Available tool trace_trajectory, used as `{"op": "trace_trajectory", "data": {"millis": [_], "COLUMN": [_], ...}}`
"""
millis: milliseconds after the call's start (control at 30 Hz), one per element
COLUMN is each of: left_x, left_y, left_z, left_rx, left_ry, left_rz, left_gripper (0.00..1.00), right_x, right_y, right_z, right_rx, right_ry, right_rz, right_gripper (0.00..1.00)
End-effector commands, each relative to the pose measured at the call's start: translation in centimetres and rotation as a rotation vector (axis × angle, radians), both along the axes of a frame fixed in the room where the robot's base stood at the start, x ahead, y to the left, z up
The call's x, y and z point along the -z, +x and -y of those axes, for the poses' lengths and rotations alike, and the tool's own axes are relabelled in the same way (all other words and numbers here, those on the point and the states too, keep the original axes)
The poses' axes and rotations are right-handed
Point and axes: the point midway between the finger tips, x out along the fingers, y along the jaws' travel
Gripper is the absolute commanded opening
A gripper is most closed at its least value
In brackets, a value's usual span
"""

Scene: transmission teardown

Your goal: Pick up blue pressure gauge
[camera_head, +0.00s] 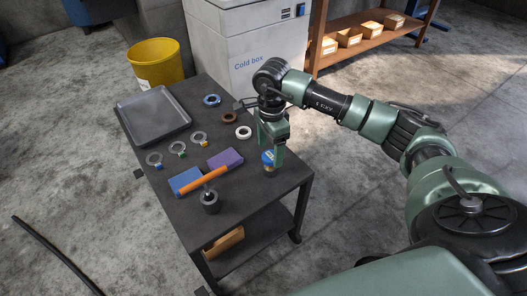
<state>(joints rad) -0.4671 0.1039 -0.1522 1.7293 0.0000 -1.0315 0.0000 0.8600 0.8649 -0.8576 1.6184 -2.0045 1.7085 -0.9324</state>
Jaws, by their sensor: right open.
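The blue pressure gauge (268,158) stands near the right edge of the dark table (262,204). It has a blue top and a yellowish lower part. My right gripper (271,146) points down right over it, with its green fingers beside the gauge's upper part. The gripper is open, and I cannot tell whether a finger touches the gauge. Part of the gauge is hidden by the gripper. My left gripper is not in view.
On the table are a grey tray (153,118), several rings, a blue block (184,180), a purple block (224,159), an orange bar (204,182) and a dark cylinder (210,203). A yellow bin (156,66) and the cold box (250,50) stand behind.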

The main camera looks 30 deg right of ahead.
Motion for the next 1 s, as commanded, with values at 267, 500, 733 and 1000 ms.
{"op": "trace_trajectory", "data": {"millis": [267,500,733,1000], "left_x": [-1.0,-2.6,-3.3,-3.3], "left_y": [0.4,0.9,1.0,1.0], "left_z": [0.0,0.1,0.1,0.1], "left_rx": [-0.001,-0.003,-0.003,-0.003], "left_ry": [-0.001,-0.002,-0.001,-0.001], "left_rz": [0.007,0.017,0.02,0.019], "left_gripper": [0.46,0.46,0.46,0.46], "right_x": [2.9,6.4,7.8,7.7], "right_y": [0.1,0.7,0.7,0.7], "right_z": [0.3,0.8,0.8,0.8], "right_rx": [0.001,0.002,0.0,0.0], "right_ry": [-0.005,-0.003,-0.003,-0.003], "right_rz": [-0.004,-0.006,-0.002,-0.002], "right_gripper": [0.72,0.72,0.72,0.42]}}
